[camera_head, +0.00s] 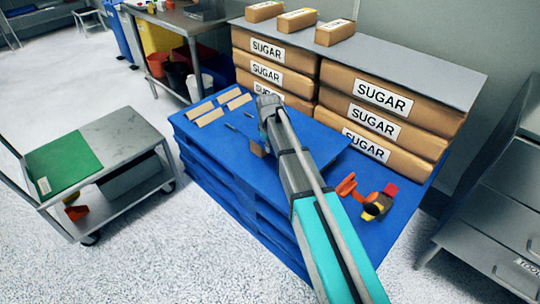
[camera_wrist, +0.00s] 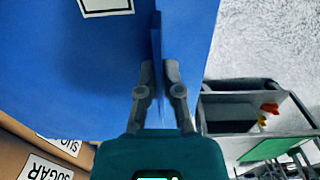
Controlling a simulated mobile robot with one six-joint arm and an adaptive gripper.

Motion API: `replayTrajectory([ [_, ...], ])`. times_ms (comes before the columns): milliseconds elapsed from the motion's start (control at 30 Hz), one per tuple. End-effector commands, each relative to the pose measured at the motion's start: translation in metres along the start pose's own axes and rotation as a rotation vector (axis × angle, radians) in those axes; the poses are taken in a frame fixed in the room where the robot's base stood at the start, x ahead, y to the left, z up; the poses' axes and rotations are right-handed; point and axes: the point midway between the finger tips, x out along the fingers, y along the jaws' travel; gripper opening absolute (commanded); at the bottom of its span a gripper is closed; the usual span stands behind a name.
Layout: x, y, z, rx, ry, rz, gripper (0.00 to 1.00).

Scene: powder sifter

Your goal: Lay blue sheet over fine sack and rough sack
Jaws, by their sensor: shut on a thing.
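My gripper (camera_head: 268,104) is over the blue pallet stack in the head view. In the wrist view its fingers (camera_wrist: 161,80) are shut on a thin blue upright edge (camera_wrist: 156,45), which looks like part of the blue sheet. The blue sheet (camera_head: 315,137) shows in the head view as a flat panel at the pallet, partly hidden by my arm. Large brown SUGAR sacks stand behind it in a left stack (camera_head: 270,52) and a right stack (camera_head: 390,78). I cannot tell which sack is fine or rough.
A grey board (camera_head: 430,62) with three small brown packs (camera_head: 297,20) tops the stacks. Tan pieces (camera_head: 210,117) and orange and red items (camera_head: 370,204) lie on the pallet. A trolley (camera_head: 130,135) with a green sheet stands left; grey drawers (camera_head: 495,210) stand right.

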Motion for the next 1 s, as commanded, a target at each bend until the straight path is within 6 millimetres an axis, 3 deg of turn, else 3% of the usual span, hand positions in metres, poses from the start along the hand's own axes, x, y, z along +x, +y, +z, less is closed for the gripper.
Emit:
replayTrajectory([
  [267,0.003,0.001,0.0,0.0,0.0,0.0,0.0],
  [700,0.036,0.007,-0.001,0.0,0.0,0.0,0.0],
  [1000,0.04,0.007,-0.001,0.0,0.0,0.0,0.0],
])
